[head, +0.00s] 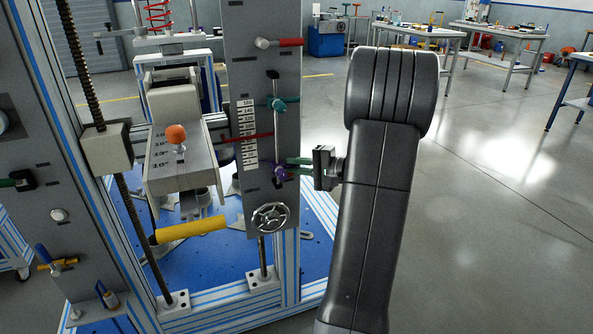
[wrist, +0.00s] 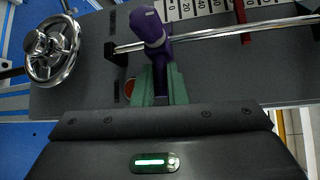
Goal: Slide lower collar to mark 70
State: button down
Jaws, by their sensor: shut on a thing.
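The lower collar (head: 279,173) is purple and sits low on a vertical chrome rod on the grey panel. In the wrist view, the purple collar (wrist: 153,27) is near the rod's end block, beside the low-number end of the scale. My gripper (head: 297,168) reaches in from the right. Its green fingers (wrist: 160,85) are shut on the collar's purple stem, partly hiding it. The white number scale (head: 244,133) runs beside the rod; mark 70 is too small to read. A teal upper collar (head: 277,104) sits higher on the same rod.
A red pointer (head: 250,137) crosses the scale between the collars. A chrome handwheel (head: 268,217) is below the rod, and a red-handled lever (head: 280,42) is above it. A yellow handle (head: 191,230) sticks out at lower left. Open floor lies to the right.

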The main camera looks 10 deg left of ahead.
notch_tip(320, 180, up, 6)
jog(key=shift+r+p, duration=0.25)
jog(key=shift+p, duration=0.9)
jog(key=c, duration=1.5)
grip_release()
jog(key=shift+o, duration=0.2)
jog(key=shift+f, duration=0.1)
jog(key=shift+d, duration=0.1)
jog(key=p+v, duration=0.1)
jog(key=v, duration=1.2)
jog(key=shift+s+d, duration=0.15)
jog(key=shift+d, duration=0.2)
